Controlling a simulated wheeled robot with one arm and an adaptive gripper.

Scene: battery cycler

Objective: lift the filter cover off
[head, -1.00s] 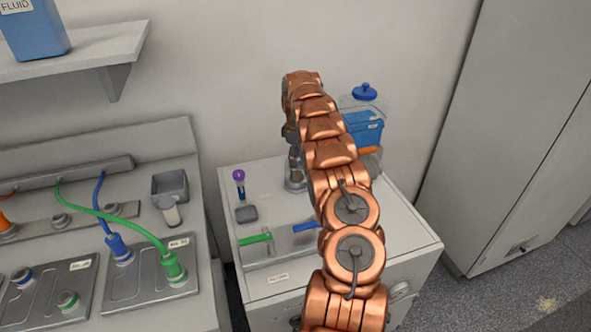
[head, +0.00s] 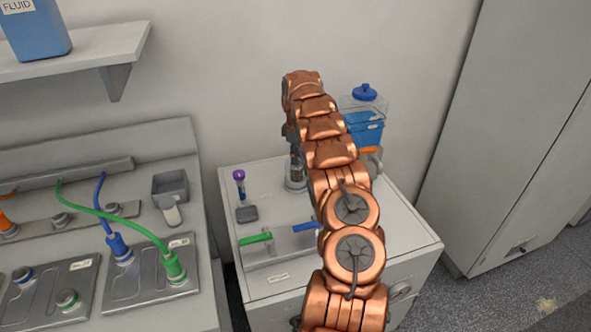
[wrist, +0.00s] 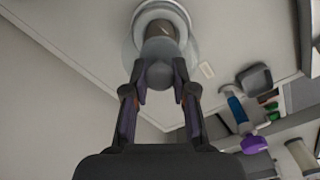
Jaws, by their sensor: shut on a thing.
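The filter unit (head: 296,178) stands on the grey bench behind my arm; its upper part is close under my wrist, and a dark upright piece shows in it. In the wrist view my gripper (wrist: 161,68) points at the unit, its two fingers closed in on the grey round top of the filter cover (wrist: 160,50). A wider pale ring and a brownish part show beyond it. My gripper is shut on the cover. In the head view my arm hides the fingers. I cannot tell how far the cover stands off the housing.
A blue-capped clear container (head: 364,120) with blue liquid stands right of my arm. A purple-topped tube (head: 240,184), a small grey tray (head: 246,214) and green (head: 255,238) and blue handles (head: 305,227) are on the bench. A tall grey cabinet (head: 520,130) stands at right.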

